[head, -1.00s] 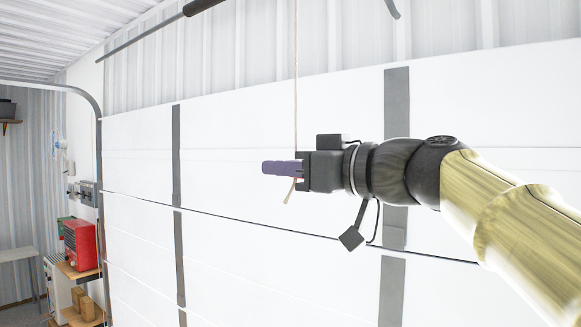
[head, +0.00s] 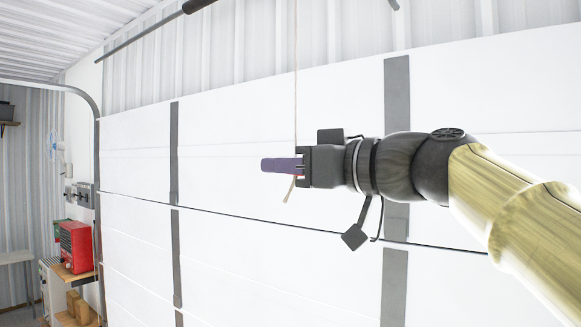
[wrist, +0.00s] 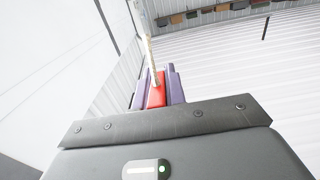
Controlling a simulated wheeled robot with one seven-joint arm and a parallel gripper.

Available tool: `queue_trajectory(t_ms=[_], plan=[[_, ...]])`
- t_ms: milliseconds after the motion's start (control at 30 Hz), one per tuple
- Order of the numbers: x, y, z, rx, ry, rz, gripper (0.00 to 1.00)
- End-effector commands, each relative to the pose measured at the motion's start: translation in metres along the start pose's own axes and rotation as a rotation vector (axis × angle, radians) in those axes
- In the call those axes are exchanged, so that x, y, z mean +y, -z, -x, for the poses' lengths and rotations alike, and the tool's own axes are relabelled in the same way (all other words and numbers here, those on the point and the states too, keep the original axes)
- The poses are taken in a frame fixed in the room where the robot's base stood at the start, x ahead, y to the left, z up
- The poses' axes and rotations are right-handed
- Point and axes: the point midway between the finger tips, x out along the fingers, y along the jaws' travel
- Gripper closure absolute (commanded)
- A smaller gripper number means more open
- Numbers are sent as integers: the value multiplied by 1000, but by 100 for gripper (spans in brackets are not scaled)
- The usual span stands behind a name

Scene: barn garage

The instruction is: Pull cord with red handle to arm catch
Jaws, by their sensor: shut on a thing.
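The red handle (wrist: 156,92) sits between the two purple fingers of my gripper (wrist: 157,88) in the wrist view. My gripper is shut on it. The light cord (wrist: 147,45) runs up from the handle. In the head view my gripper (head: 281,165) is in front of the white garage door, pointing left. There the cord (head: 296,80) hangs nearly straight from above down to the fingers. A short loose tail (head: 290,189) slants out below them. The catch cannot be made out.
The white garage door (head: 270,255) with grey vertical strips stands behind my gripper. A dark overhead bar (head: 150,30) slopes at the top left. A red box (head: 75,246) stands on a wooden shelf at the lower left. The space left of my gripper is clear.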

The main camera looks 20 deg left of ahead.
Motion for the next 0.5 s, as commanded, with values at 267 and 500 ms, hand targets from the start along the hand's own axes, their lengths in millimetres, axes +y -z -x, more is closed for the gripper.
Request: queue_trajectory(t_ms=[267, 500], plan=[[1, -1, 0, -3, 0, -1, 65], [0, -1, 0, -2, -1, 0, 65]])
